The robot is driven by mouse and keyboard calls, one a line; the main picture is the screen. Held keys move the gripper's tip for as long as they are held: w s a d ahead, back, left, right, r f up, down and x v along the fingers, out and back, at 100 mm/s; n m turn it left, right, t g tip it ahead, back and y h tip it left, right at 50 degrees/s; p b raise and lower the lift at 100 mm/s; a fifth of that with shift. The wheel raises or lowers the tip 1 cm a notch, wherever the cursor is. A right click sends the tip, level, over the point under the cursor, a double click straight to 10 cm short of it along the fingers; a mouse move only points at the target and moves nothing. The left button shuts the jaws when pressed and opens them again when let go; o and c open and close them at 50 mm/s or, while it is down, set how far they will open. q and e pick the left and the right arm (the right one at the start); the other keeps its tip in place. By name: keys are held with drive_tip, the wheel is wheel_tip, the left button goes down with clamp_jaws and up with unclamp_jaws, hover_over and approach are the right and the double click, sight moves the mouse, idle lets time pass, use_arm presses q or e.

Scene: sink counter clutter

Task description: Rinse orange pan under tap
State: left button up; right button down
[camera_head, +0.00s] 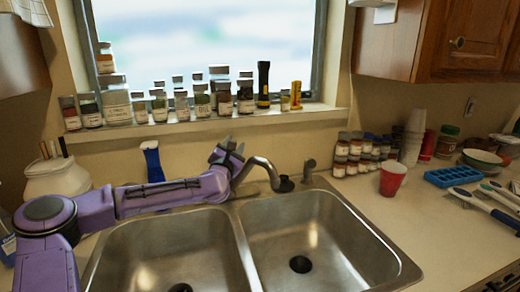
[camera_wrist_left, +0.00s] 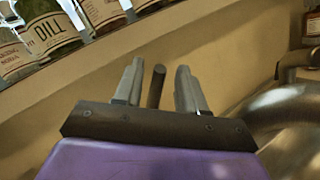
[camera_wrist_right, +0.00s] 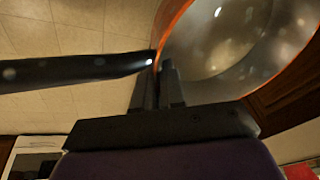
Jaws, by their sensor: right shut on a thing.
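The orange pan (camera_wrist_right: 235,45) shows only in the right wrist view, with an orange rim, a shiny grey inside and a black handle (camera_wrist_right: 75,70) reaching left. My right gripper (camera_wrist_right: 160,75) is shut on the pan where the handle meets the rim. The pan and right gripper are outside the head view. The metal tap (camera_head: 263,166) rises behind the double sink (camera_head: 237,235), its spout over the right basin's back edge. My left gripper (camera_head: 230,152) is beside the tap's base, near the wall. In the left wrist view its fingers are apart, with a thin dark lever (camera_wrist_left: 156,86) between them.
Several jars (camera_head: 117,105) line the windowsill just above my left gripper. A red cup (camera_head: 392,179), a blue tray (camera_head: 453,176) and small jars are on the right counter. Both basins are empty.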

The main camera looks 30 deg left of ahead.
wheel_tip(320, 180, down, 3)
drive_tip(key=b, duration=0.2)
drive_tip(key=shift+r+b, duration=0.15)
drive_tip(key=shift+b, duration=0.25)
use_arm(q)
drive_tip(key=v, duration=1.2)
drive_tip(key=shift+w+d, duration=0.1)
